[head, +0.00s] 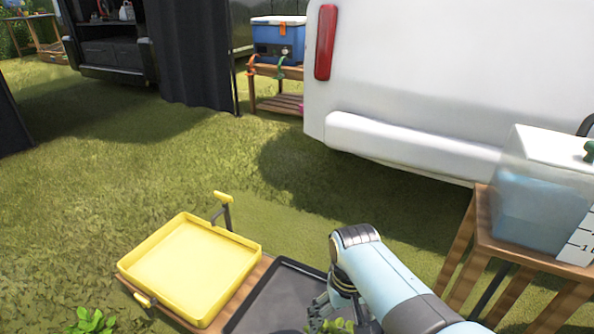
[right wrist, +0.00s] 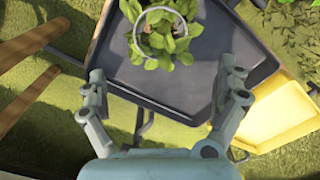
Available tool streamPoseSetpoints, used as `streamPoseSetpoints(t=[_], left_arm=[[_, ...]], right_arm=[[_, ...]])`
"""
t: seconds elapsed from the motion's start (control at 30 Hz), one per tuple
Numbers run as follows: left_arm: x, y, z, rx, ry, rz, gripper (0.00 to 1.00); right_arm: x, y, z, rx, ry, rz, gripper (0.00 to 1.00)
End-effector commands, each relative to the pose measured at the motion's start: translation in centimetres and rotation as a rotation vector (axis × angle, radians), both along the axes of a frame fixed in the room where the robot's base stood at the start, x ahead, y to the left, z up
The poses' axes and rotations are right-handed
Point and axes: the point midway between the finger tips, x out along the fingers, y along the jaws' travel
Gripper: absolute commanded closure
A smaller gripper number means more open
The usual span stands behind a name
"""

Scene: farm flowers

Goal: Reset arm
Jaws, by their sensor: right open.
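My right arm comes in from the lower right in the head view. My right gripper (head: 325,308) hangs over the dark tray (head: 277,294), partly hidden by my own arm. In the right wrist view my right gripper (right wrist: 165,73) is open, with its two fingers wide apart and nothing between them. A leafy plant in a light round pot (right wrist: 160,33) stands on the dark tray (right wrist: 205,70), beyond the fingertips. Its leaves (head: 340,326) show at the bottom of the head view. My left gripper is not in view.
A yellow tray (head: 190,265) sits left of the dark tray, on a wooden surface. Another green plant (head: 90,322) is at the bottom left. A wooden stand (head: 515,255) holding a clear water container (head: 545,195) is at right. A white vehicle (head: 440,80) stands behind. Grass at left is open.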

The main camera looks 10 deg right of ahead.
Motion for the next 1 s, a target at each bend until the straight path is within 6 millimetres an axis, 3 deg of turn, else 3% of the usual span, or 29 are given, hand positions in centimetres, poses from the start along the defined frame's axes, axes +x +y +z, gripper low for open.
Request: streamPoseSetpoints(t=[0.13, 0.23, 0.3, 0.43, 0.7, 1.0], left_arm=[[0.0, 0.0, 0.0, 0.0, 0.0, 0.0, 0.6], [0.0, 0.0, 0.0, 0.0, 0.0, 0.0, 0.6], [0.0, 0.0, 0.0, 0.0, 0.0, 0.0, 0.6], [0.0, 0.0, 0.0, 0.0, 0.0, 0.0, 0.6], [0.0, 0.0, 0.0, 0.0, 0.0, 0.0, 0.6], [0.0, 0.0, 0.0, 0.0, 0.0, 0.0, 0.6]], right_arm=[[-3.1, -2.5, -0.7, -0.009, -0.013, -0.028, 0.0], [-7.3, -5.7, -0.5, -0.021, -0.043, -0.055, 0.0], [-10.8, -8.1, 0.5, -0.032, -0.071, -0.064, 0.0], [-15.8, -10.7, 3.3, -0.042, -0.117, -0.057, 0.0], [-21.7, -12.5, 8.9, -0.043, -0.177, -0.012, 0.0], [-25.4, -12.6, 14.0, -0.029, -0.217, 0.041, 0.0]])
